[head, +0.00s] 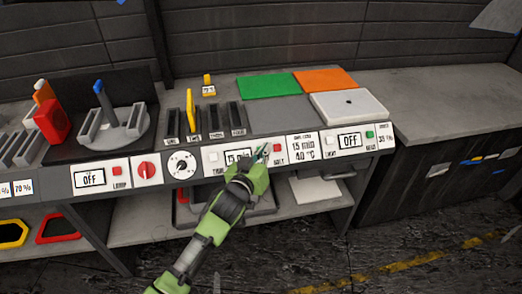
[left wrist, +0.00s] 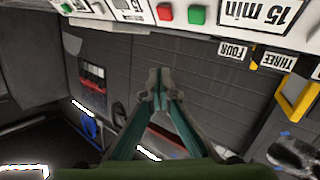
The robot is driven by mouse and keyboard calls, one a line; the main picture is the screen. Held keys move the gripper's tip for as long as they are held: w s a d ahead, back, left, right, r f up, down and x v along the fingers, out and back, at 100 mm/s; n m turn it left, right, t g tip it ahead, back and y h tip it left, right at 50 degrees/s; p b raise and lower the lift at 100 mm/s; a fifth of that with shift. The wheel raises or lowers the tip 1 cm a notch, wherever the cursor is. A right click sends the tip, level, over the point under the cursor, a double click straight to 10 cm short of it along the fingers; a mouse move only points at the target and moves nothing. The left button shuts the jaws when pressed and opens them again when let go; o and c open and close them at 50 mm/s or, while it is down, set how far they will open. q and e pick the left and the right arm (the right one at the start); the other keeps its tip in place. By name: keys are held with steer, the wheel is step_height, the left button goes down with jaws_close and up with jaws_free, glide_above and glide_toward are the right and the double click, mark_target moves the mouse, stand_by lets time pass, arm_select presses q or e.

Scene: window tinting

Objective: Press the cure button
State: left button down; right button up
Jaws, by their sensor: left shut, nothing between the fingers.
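A white control panel (head: 300,150) runs along the bench's front edge, with displays, dials and small buttons. My left gripper (head: 263,155) is shut and empty, its tips at the panel by the "15 min" display (head: 238,157). A red button (head: 278,148) shows just right of the tips. In the left wrist view, the panel is upside down, with a red button (left wrist: 164,12) and a green button (left wrist: 197,15) beyond the shut fingertips (left wrist: 158,80). Further right in the head view are an "OFF" display (head: 349,141) and another green button (head: 369,134). I cannot read which button is cure.
Behind the panel lie a green sheet (head: 268,85), an orange sheet (head: 325,79) and a white plate (head: 349,106). A yellow piece (head: 190,111) stands in a slotted rack. A red lamp knob (head: 146,170) and a timer dial (head: 182,165) sit left of my gripper.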

arm_select(q)
steer(key=shift+f, duration=0.1)
steer(key=shift+w+a+f+b, duration=0.3)
steer(key=shift+w+f+b, duration=0.7)
steer(key=shift+b, duration=0.3)
steer(key=shift+w+a+f+b, duration=0.25)
steer(key=shift+w+f+b, duration=0.8)
steer(key=shift+b, duration=0.2)
steer(key=shift+w+a+f+b, duration=0.3)
steer(key=shift+w+f+b, duration=0.7)
steer(key=shift+b, duration=0.3)
steer(key=shift+f, duration=0.15)
steer(key=shift+w+a+f, duration=0.1)
steer(key=shift+w+f, duration=0.05)
steer(key=shift+w, duration=0.1)
